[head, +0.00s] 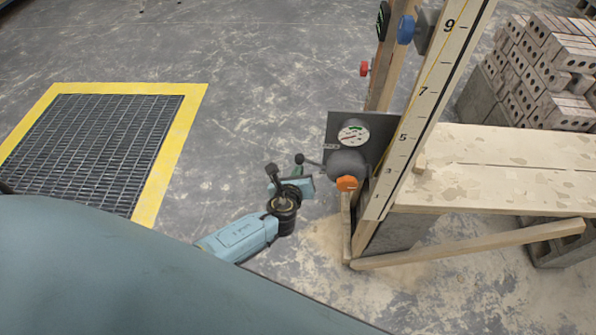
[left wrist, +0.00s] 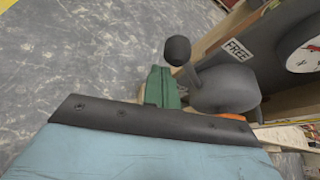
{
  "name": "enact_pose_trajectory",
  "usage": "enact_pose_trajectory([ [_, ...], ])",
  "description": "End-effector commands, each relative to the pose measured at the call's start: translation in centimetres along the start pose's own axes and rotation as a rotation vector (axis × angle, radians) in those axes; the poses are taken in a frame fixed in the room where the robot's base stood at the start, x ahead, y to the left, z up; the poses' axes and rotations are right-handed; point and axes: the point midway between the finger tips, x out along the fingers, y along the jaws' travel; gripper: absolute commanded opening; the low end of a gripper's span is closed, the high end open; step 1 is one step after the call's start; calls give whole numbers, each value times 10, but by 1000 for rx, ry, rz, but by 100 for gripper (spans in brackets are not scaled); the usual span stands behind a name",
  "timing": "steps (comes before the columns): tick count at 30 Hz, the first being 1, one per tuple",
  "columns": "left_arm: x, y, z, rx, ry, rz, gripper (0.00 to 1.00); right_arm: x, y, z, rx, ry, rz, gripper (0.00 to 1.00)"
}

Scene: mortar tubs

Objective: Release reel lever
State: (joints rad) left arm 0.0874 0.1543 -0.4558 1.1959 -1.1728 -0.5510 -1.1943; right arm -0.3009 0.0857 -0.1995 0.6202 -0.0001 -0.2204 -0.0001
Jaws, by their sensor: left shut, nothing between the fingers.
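The reel lever is a dark rod with a black ball knob (head: 300,158), sticking out left from the grey rounded reel hub (head: 347,163) on the post. In the left wrist view the lever's knob (left wrist: 177,50) stands up and left from the hub (left wrist: 225,90), near a "FREE" label (left wrist: 237,50). My left gripper (head: 297,172) is shut and empty, close beside the knob. Its green fingers (left wrist: 162,85) show just left of the lever in the wrist view; I cannot tell whether they touch it. My right gripper is not in view.
A dark panel with a round gauge (head: 353,133) sits behind the hub, and an orange knob (head: 346,183) below. A numbered wooden post (head: 425,100) and plank bench (head: 480,187) stand right. Bricks (head: 550,60) lie behind. The floor left is open around a yellow-edged grate (head: 100,140).

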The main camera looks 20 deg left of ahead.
Motion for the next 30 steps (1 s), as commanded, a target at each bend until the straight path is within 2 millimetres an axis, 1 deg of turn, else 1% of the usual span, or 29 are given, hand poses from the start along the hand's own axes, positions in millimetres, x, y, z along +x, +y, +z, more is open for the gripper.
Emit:
enact_pose_trajectory([
  [1,-2,-2,4,0,-1,0,0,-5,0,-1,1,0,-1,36],
  [6,-5,-4,11,-1,-1,-1,0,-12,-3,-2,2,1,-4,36],
  [12,-4,-4,11,-1,-2,-1,0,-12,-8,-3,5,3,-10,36],
  [17,-4,-4,11,-1,-3,-1,0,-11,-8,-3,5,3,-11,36],
  [20,-2,-3,6,-2,-3,-1,0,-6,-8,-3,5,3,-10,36],
  [22,0,-2,0,-2,-2,-1,0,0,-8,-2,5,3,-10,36],
  [29,11,5,-31,-1,0,1,0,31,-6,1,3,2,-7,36],
  [30,7,5,-34,-1,2,1,0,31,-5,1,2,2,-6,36],
])
